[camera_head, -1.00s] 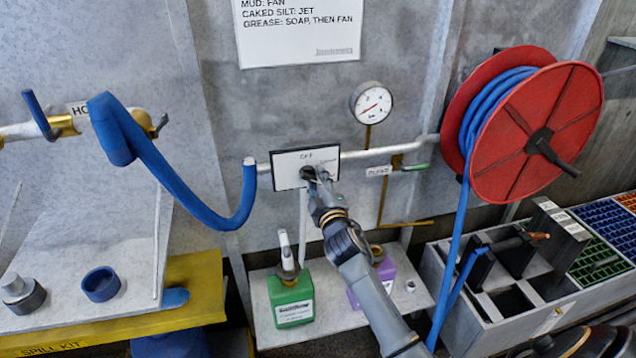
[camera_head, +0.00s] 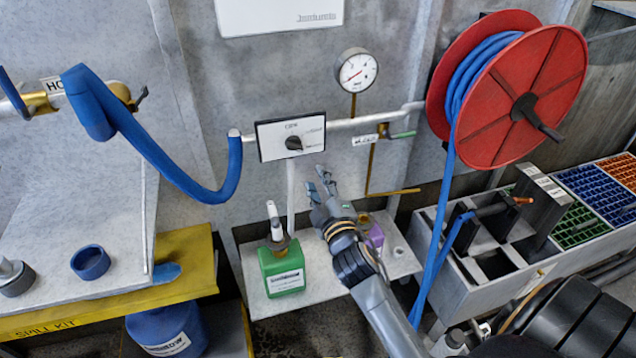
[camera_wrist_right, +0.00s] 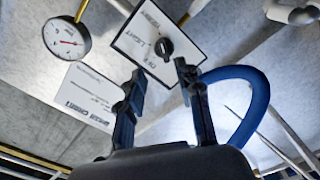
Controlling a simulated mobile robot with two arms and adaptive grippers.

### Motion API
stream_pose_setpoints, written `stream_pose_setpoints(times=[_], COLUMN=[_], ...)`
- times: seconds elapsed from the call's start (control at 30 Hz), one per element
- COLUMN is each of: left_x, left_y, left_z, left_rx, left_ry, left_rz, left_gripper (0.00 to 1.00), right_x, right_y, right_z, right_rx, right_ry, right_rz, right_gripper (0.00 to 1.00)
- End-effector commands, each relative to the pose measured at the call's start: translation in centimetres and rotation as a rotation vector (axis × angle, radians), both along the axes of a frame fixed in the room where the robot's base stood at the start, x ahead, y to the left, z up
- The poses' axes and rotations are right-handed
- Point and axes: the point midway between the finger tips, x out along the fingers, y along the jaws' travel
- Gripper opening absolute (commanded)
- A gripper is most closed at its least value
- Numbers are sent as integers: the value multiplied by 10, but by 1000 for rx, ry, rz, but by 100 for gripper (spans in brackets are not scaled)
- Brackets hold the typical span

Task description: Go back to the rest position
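My right gripper (camera_head: 320,186) is in the middle of the head view, below the white panel with a black knob (camera_head: 293,143) on the wall pipe. It is clear of the knob. In the right wrist view the two fingers of the right gripper (camera_wrist_right: 162,85) stand apart with nothing between them, and the knob (camera_wrist_right: 163,48) shows beyond their tips. My left gripper is not in either view.
A green bottle (camera_head: 283,268) and a purple container (camera_head: 372,234) stand on the shelf below my right gripper. A red hose reel (camera_head: 525,100) with its hanging blue hose is to the right. A pressure gauge (camera_head: 356,70) is above. A blue hose (camera_head: 150,145) loops at left.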

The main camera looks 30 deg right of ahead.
Motion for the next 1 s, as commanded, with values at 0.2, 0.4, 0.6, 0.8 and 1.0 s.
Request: stream_pose_setpoints(times=[0.2, 0.4, 0.6, 0.8, 1.0], left_x=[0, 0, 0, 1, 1], left_y=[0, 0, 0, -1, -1], left_z=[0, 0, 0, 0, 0], left_rx=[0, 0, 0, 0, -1], left_ry=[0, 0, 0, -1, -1], left_rz=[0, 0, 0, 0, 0], left_gripper=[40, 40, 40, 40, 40], right_x=[0, 0, -15, -86, -170], right_y=[0, 0, 1, 21, 59], right_z=[0, 0, -19, -89, -138], right_rx=[0, 0, 93, 433, 692], right_ry=[0, 0, 71, 373, 685], right_rz=[0, 0, -23, -118, -205], right_gripper=[35, 35, 35, 35, 35])
